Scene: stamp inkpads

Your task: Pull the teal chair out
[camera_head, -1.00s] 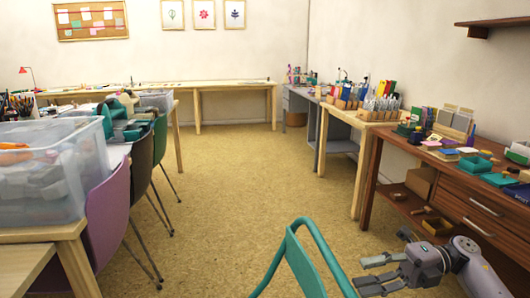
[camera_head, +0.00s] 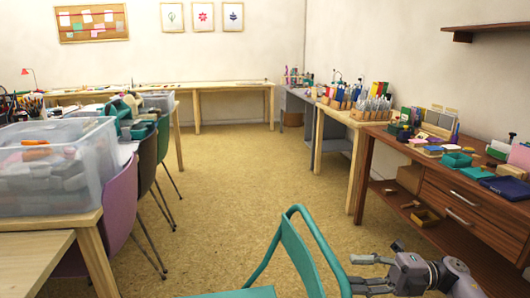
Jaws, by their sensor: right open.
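The teal chair (camera_head: 299,259) stands at the bottom centre, its tubular backrest frame rising toward me and part of its seat (camera_head: 235,293) showing at the lower edge. Its legs are out of view. My right gripper (camera_head: 358,272) is just right of the backrest, its fingers open and pointing left toward the frame. The fingertips lie close to the right upright; I cannot tell whether they touch it. My left gripper is not in view.
A brown desk (camera_head: 449,193) with inkpads stands on the right. A left table (camera_head: 84,222) carries a clear plastic bin (camera_head: 58,170), with a purple chair (camera_head: 121,206) beside it. The floor (camera_head: 235,180) ahead is clear.

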